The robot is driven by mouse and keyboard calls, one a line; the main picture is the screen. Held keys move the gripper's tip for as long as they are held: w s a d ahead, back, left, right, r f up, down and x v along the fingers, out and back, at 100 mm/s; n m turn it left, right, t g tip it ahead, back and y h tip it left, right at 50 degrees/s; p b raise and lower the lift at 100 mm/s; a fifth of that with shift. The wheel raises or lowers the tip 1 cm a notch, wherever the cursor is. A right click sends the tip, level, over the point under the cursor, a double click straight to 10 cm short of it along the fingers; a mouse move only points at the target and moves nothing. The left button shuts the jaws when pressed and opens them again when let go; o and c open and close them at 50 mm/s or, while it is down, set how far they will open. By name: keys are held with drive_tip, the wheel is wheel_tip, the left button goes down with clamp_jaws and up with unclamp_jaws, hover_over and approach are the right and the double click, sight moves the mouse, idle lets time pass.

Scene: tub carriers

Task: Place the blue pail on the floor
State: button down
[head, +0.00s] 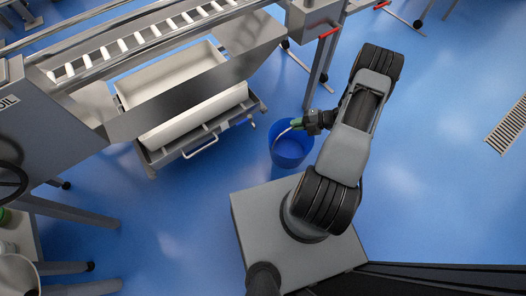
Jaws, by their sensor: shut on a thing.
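The blue pail (289,152) is upright beside the left side of my arm, low over or on the blue floor (430,150). I cannot tell whether its base touches the floor. My gripper (298,124) is at the pail's upper rim, shut on its pale handle. The gripper and arm hide part of the pail's right side.
A wheeled tub carrier (205,138) with white tubs stands left of the pail, under a steel roller conveyor (140,38). A steel post (317,72) stands just beyond the pail. A floor drain grate (508,125) lies at the right. The floor to the right is clear.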

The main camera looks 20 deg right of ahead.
drive_tip(key=w+a+f+b, duration=0.3)
drive_tip(key=a+f+b, duration=0.1)
drive_tip(key=a+f, duration=0.2)
drive_tip(key=w+a+f+b, duration=0.3)
drive_tip(key=a+f+b, duration=0.1)
drive_tip(key=f, duration=0.3)
drive_tip(key=shift+w+a, duration=0.35)
drive_tip(key=shift+a, duration=0.5)
drive_tip(key=c, duration=1.7)
unclamp_jaws()
drive_tip(key=shift+f, duration=0.15)
drive_tip(key=o, duration=0.5)
